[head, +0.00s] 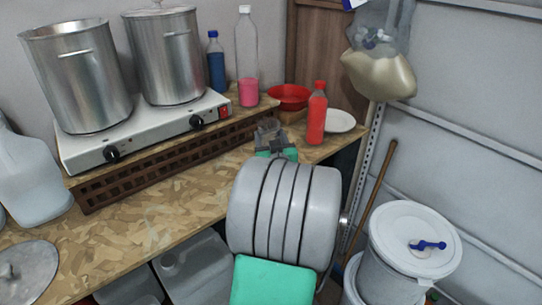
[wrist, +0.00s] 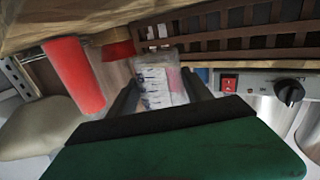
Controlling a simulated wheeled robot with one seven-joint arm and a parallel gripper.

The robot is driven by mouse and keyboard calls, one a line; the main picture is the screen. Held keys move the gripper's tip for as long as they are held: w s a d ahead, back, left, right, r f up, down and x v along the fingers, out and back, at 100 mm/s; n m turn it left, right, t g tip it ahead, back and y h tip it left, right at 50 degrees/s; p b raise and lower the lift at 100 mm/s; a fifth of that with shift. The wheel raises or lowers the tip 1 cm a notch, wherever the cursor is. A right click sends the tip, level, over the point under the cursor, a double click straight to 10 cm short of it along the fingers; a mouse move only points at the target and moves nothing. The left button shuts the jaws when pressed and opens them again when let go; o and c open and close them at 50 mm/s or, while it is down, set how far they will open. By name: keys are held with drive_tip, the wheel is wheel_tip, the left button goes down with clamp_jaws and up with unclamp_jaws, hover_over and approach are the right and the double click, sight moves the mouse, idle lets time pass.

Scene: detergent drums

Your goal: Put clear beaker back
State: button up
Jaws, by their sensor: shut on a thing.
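The clear beaker (wrist: 152,88), see-through with printed markings, shows in the wrist view between the two dark fingers of my gripper (wrist: 160,84). My gripper is shut on it. In the head view my gripper (head: 270,134) is over the right part of the worktop, just left of the red bottle (head: 316,116). The beaker is hard to make out there among the fingers. I cannot tell whether its base touches the worktop. The red bottle also stands close by in the wrist view (wrist: 74,76).
A wooden slatted rack (head: 150,165) and a hot plate (head: 140,135) with two steel pots lie left of my gripper. A red bowl (head: 288,98), a white plate (head: 339,121) and a pink-filled bottle (head: 247,60) stand behind.

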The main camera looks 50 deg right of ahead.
drive_tip(key=shift+w+d+f, duration=0.2)
drive_tip(key=shift+d+f, duration=0.15)
drive_tip(key=shift+f, duration=0.15)
drive_tip(key=shift+w+d+f, duration=0.15)
drive_tip(key=shift+d+f, duration=0.2)
drive_tip(key=shift+f, duration=0.1)
drive_tip(key=shift+d+f+b, duration=0.1)
drive_tip(key=shift+f+b, duration=0.6)
drive_tip(key=shift+f, duration=0.85)
drive_tip(key=shift+f, duration=0.1)
drive_tip(key=shift+f+b, duration=0.15)
drive_tip(key=shift+b, duration=0.15)
drive_tip(key=o, duration=1.5)
drive_tip(key=shift+c, duration=0.2)
